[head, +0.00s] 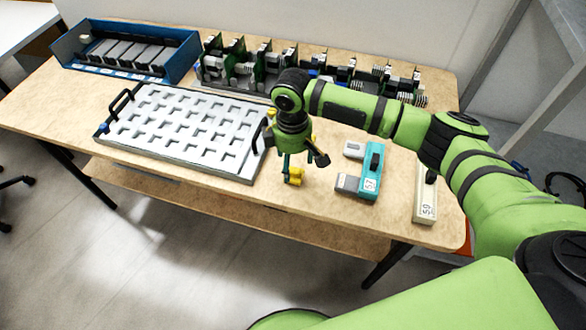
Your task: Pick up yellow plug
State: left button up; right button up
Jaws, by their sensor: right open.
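The yellow plug (296,175) is small and stands on the wooden table (240,205) near its front edge, right of the white tray. My right gripper (290,168) points down directly over the plug. It is open, with its fingers at the plug's upper part, and they partly hide it. I cannot tell whether the fingers touch the plug. My left gripper is not in view.
A white slotted tray (180,130) with black handles lies to the left. A teal module (371,180) and a beige module (426,196) stand to the right. A blue bin (190,55) and a row of green boards (238,62) line the back.

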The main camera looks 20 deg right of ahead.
aim_at(292, 169)
jog(key=f, duration=0.2)
jog(key=shift+s+f+p, duration=0.25)
jog(key=shift+f+p, duration=0.15)
jog(key=shift+w+f, duration=0.2)
jog(key=shift+f, duration=0.7)
jog(key=shift+c, duration=0.4)
jog(key=c, duration=1.1)
jog(key=shift+r, duration=0.35)
jog(key=r, duration=0.3)
jog(key=shift+s+d+r+b, duration=0.15)
jog(key=shift+s+r+b, duration=0.2)
jog(key=shift+b, duration=0.05)
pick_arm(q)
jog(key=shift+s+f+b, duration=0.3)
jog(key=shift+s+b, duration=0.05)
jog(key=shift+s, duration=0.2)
pick_arm(e)
jog(key=s+d+r, duration=0.1)
jog(key=s+r, duration=0.1)
jog(key=s, duration=0.1)
jog(key=s+d+r, duration=0.1)
jog(key=s+r, duration=0.1)
jog(key=s, duration=0.1)
jog(key=s+d+r, duration=0.2)
jog(key=s, duration=0.2)
jog(key=shift+s+r, duration=0.1)
jog(key=shift+r, duration=0.15)
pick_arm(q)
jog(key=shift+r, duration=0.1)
